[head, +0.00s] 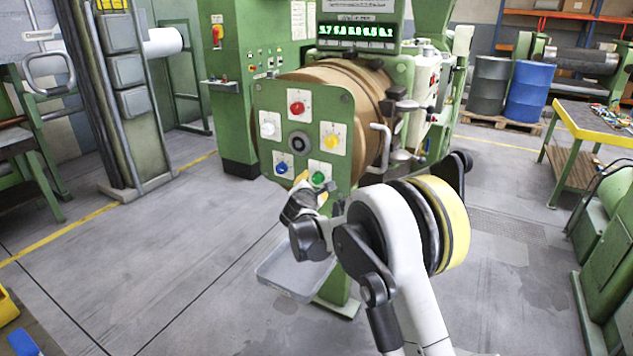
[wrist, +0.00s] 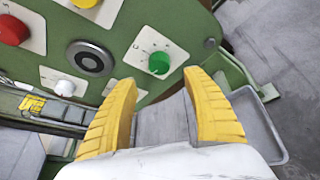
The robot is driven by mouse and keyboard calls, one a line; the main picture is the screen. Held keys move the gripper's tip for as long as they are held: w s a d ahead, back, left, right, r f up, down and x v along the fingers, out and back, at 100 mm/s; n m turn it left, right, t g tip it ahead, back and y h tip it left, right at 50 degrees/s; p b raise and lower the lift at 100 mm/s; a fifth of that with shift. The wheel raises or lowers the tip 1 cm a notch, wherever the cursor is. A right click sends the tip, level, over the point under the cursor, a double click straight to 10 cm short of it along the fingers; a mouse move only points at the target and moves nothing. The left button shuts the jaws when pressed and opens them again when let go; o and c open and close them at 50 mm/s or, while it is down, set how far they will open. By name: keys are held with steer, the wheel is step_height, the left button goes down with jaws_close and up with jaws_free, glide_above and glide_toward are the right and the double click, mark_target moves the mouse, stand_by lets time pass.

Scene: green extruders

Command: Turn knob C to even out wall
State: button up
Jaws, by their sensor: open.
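A green machine panel (head: 342,116) carries several coloured knobs around a dark round centre. The green knob (head: 318,178) is at its lower right; in the wrist view (wrist: 158,63) it sits on a white plate whose letter looks like a C. My gripper (head: 310,190) is just in front of the lower panel. In the wrist view its two yellow fingers (wrist: 158,84) are apart and empty, with the green knob beyond the gap between their tips. Contact is not visible. Red (head: 297,108), yellow (head: 331,141), white (head: 267,129) and blue (head: 282,168) knobs surround the centre.
A display (head: 356,31) with glowing green numbers is above the panel. A grey tray (head: 290,284) is low beneath my gripper. A bent handle (head: 381,148) stands out right of the panel. A blue barrel (head: 530,92) is behind right. Floor at left is clear.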

mark_target(316, 180)
steer(key=b+x, duration=0.1)
steer(key=x, duration=0.6)
steer(key=shift+w+f, duration=0.15)
steer(key=shift+w, duration=0.2)
steer(key=c, duration=1.2)
